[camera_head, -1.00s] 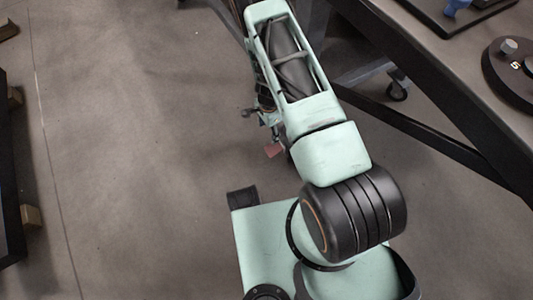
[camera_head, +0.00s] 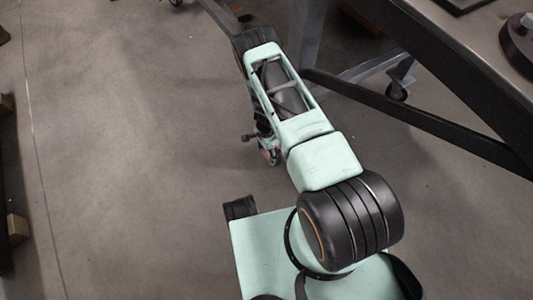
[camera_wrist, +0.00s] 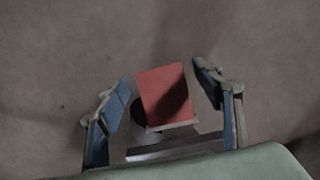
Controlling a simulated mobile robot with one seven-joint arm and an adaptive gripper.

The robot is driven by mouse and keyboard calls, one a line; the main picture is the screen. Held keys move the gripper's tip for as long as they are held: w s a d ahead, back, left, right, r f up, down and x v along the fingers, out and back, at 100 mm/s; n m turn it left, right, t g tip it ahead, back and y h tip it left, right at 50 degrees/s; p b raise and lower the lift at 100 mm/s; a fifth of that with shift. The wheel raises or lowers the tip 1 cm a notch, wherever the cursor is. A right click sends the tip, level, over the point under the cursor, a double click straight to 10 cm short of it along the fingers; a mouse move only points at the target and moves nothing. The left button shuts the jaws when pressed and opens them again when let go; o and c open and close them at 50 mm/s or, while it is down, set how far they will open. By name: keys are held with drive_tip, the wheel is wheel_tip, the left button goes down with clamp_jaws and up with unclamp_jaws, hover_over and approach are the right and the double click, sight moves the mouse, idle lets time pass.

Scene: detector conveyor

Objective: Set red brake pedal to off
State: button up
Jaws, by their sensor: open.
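The red brake pedal (camera_wrist: 166,95) shows in the middle of the wrist view as a flat, slightly tilted plate with a pale front edge. A dark round part and a grey metal bar lie beside and below it. My gripper (camera_wrist: 164,84) is open, with one blue-padded finger on each side of the pedal. Gaps show between the pedal and both fingers, and nothing is held. In the head view my gripper (camera_head: 270,156) is low near the floor.
A dark table (camera_head: 470,60) with angled legs stands at the upper right. A caster wheel (camera_head: 397,92) is under its frame. A dark structure with wooden blocks (camera_head: 17,229) is at the left edge. The floor (camera_head: 130,150) between is clear.

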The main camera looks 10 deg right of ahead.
clamp_jaws()
drive_tip(key=shift+r+y, duration=0.3)
drive_tip(key=shift+y, duration=0.4)
idle(0.3)
unclamp_jaws()
drive_tip(key=shift+r, duration=0.1)
drive_tip(key=shift+w+d+r, duration=0.1)
drive_tip(key=shift+d+r, duration=0.05)
drive_tip(key=shift+r, duration=1.05)
drive_tip(key=shift+s+d+r, duration=0.1)
drive_tip(key=shift+d+r, duration=0.05)
drive_tip(key=shift+r, duration=1.1)
drive_tip(key=shift+w+d+r, duration=0.1)
drive_tip(key=shift+d+r, duration=0.05)
drive_tip(key=shift+r, duration=1.05)
